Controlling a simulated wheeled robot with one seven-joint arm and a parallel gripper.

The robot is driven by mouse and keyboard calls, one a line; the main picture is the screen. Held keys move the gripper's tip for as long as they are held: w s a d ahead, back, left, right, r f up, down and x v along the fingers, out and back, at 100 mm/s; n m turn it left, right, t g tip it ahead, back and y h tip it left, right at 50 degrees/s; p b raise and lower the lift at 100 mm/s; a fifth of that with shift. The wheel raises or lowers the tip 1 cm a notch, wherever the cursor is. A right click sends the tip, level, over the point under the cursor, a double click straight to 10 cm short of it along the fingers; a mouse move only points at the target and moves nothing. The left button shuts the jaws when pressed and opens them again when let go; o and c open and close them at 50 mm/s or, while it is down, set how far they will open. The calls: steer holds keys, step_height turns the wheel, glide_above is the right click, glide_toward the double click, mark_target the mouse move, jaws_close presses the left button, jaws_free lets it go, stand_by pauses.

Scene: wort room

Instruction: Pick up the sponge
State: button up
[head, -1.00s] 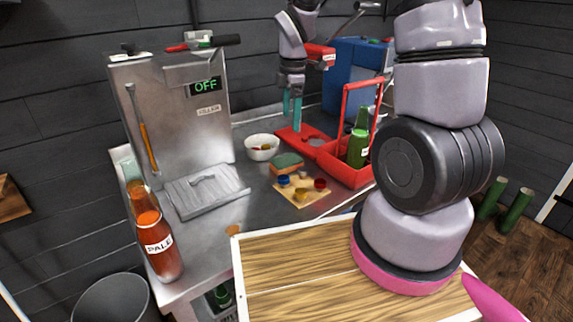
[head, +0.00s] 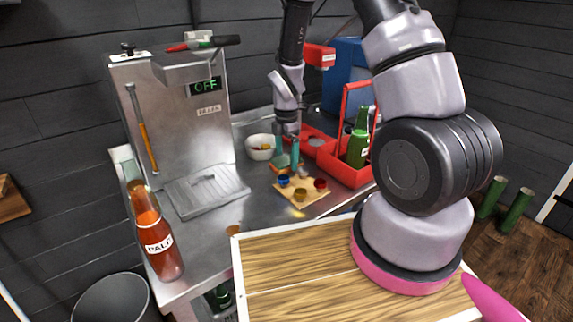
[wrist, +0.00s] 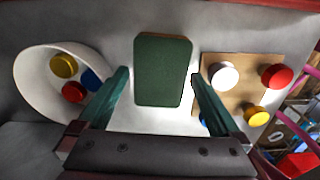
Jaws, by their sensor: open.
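The sponge (wrist: 163,70) has a dark green top with a thin tan edge. It lies on the steel counter between the white bowl and the wooden board with coloured knobs. I cannot tell how high the fingertips are above the counter.
The white bowl (wrist: 24,83) holds coloured pieces, close left of the fingers. The knobbed board (wrist: 241,72) is close right. A red carrier (head: 345,173) with a green bottle (head: 358,148) stands further right. A steel machine (head: 172,115) and orange bottles (head: 158,247) are left.

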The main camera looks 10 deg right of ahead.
mark_target(287, 159)
steer(key=shift+f, duration=0.6)
steer(key=c, duration=1.1)
step_height(287, 159, up, 10)
steer(key=shift+c, duration=0.3)
